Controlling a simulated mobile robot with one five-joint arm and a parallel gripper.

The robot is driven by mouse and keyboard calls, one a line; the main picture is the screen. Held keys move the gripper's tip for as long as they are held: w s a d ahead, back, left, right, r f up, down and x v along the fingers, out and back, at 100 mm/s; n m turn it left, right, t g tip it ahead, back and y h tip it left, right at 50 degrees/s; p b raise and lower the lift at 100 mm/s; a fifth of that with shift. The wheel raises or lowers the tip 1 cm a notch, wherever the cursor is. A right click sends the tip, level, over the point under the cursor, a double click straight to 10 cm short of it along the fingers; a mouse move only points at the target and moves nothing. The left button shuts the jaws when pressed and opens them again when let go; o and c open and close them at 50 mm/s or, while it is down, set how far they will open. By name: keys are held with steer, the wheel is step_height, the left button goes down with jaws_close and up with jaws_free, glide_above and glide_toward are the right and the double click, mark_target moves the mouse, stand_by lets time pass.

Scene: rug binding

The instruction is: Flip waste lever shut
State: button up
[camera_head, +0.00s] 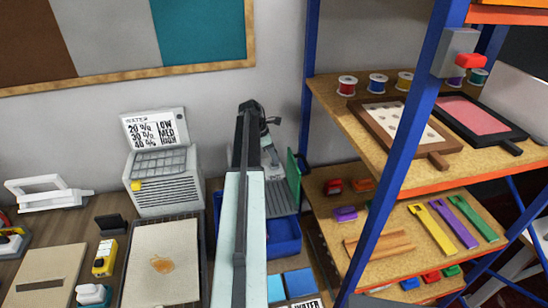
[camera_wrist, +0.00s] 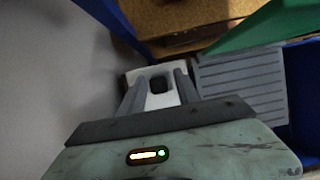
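I cannot pick out the waste lever for certain. In the wrist view a white block with a dark square middle (camera_wrist: 161,84) lies at my gripper (camera_wrist: 160,80), whose two fingers stand apart on either side of it. Whether they touch it I cannot tell. In the head view my arm hides much of this spot, and my gripper (camera_head: 270,142) is small there, over the back of a blue bin (camera_head: 285,239). A grey grooved plate (camera_head: 283,199) and an upright green panel (camera_head: 293,174) are right of it. They also show in the wrist view, the plate (camera_wrist: 240,82) and the panel (camera_wrist: 252,32).
A blue-posted shelf (camera_head: 465,175) with spools, frames and coloured tools stands close on the right. A grey box with a red part (camera_head: 470,61) is on its post. A white slatted unit (camera_head: 165,180) and a tray (camera_head: 163,265) are to the left. The wall is close behind.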

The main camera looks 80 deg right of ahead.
jaws_close()
stand_by(1.2)
